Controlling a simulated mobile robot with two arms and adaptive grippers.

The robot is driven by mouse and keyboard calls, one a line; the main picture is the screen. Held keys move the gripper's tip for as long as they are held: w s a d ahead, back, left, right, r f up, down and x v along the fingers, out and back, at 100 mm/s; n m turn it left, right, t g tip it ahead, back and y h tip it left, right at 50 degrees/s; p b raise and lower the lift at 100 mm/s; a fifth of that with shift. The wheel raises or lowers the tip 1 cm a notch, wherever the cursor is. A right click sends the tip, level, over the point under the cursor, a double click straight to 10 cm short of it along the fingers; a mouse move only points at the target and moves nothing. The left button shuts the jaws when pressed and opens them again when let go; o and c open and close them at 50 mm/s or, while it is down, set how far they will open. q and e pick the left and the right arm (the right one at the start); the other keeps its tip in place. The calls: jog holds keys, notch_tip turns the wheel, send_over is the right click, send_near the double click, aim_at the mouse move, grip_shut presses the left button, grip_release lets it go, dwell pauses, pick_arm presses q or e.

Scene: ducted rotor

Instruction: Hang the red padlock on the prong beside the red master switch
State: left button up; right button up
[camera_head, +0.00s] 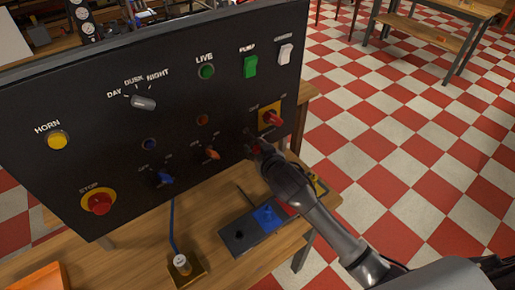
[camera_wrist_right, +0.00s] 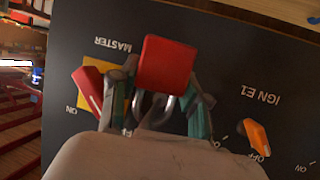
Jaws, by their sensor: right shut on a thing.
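My right gripper (camera_head: 257,150) is at the lower right of the black panel, just below and left of the red master switch (camera_head: 273,118) on its yellow plate. In the right wrist view the red padlock (camera_wrist_right: 166,64) sits between the fingers of the gripper (camera_wrist_right: 160,98), which is shut on it. Its grey shackle is partly visible between the fingers. The red master switch (camera_wrist_right: 88,92) shows beside the left finger there. The prong cannot be made out; the gripper and padlock cover that part of the panel. My left gripper is not in view.
The black panel (camera_head: 60,105) carries other controls, including an orange switch (camera_head: 211,153), a blue switch (camera_head: 162,178) and a red stop button (camera_head: 99,203). A tray with a blue part (camera_head: 267,217) and a blue-corded item (camera_head: 182,263) are on the wooden table below.

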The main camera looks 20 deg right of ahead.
jog(key=o, duration=1.3)
